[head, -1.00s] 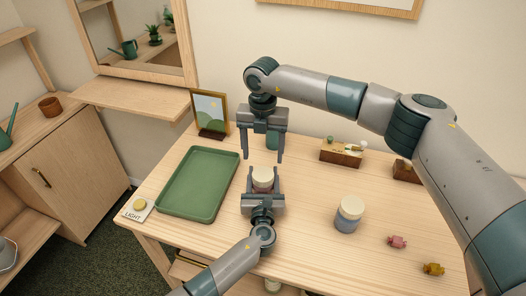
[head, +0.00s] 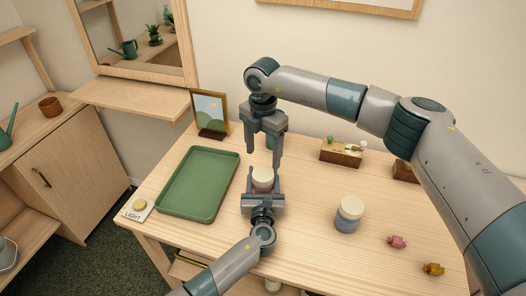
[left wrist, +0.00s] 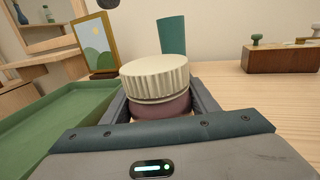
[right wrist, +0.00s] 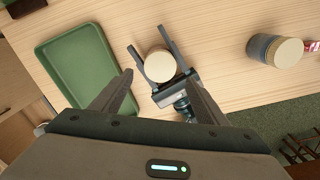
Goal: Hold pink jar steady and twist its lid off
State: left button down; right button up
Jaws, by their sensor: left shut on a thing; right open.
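The pink jar (left wrist: 163,106) stands upright on the table with its ribbed cream lid (left wrist: 154,70) on. My left gripper (head: 263,186) is shut around the jar's body, below the lid. The lid also shows from above in the right wrist view (right wrist: 160,66), between the left gripper's fingers. My right gripper (head: 264,153) is open and empty, pointing down above and just behind the jar in the head view. Its fingers are apart from the lid. Most of the jar's body is hidden by the left gripper in the head view.
A green tray (head: 232,156) lies left of the jar. A grey-blue jar with a cream lid (head: 348,222) stands to the right, near pink (head: 397,242) and yellow (head: 433,269) wrapped candies. A picture frame (head: 211,112) and a wooden box (head: 341,155) stand behind. A light button (head: 139,205) is at the left edge.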

aim_at(263, 173)
jog(key=shift+f, duration=3.95)
jog(key=c, duration=1.1)
